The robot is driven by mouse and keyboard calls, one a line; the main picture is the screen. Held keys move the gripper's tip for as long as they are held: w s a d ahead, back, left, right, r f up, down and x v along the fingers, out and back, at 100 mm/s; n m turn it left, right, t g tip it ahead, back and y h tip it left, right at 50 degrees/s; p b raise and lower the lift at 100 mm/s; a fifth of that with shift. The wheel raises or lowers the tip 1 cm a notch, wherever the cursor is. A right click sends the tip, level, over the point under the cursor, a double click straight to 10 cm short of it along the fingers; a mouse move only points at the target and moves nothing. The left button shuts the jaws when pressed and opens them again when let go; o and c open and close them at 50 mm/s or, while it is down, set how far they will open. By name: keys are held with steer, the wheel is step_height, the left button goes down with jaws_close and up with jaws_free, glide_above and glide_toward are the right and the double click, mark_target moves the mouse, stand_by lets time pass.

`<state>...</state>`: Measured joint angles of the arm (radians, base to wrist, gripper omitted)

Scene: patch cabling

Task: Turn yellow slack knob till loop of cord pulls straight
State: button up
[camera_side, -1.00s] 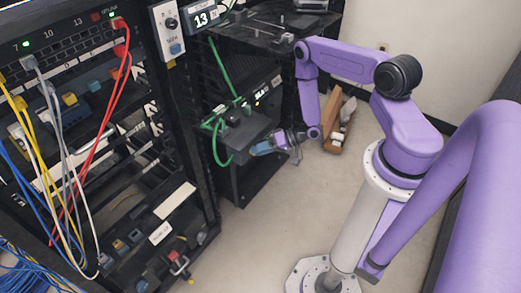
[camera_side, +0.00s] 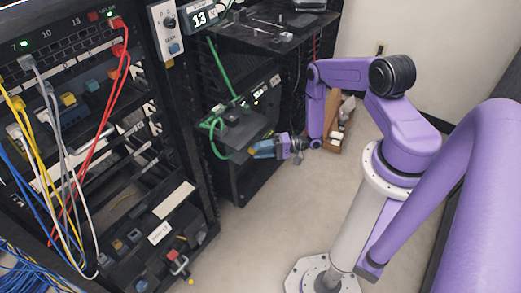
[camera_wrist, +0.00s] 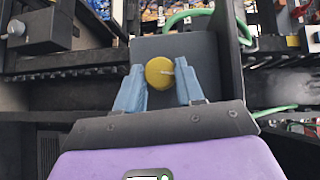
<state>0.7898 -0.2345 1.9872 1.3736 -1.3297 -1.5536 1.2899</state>
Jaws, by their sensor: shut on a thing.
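The yellow slack knob (camera_wrist: 159,73) shows in the wrist view as a round cap between my gripper's two blue fingers. My gripper (camera_wrist: 160,84) is shut on the knob, with a finger on each side. In the side view my gripper (camera_side: 256,150) points left at the dark shelf unit, and the knob is hidden there. The green cord (camera_side: 217,147) hangs in a curved loop at the front left of that unit. Parts of the green cord (camera_wrist: 190,15) also show in the wrist view, passing above and to the right of the knob.
A rack with yellow, blue, red and white cables (camera_side: 75,165) stands at the left. A wooden crate (camera_side: 331,125) sits on the floor behind my wrist. The floor in front is clear.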

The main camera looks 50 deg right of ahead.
steer(key=shift+w, duration=0.1)
stand_by(0.3)
steer(key=o, duration=1)
steer(key=shift+o, duration=0.2)
steer(key=shift+d, duration=0.1)
steer(key=v, duration=1.7)
steer(key=shift+s, duration=0.2)
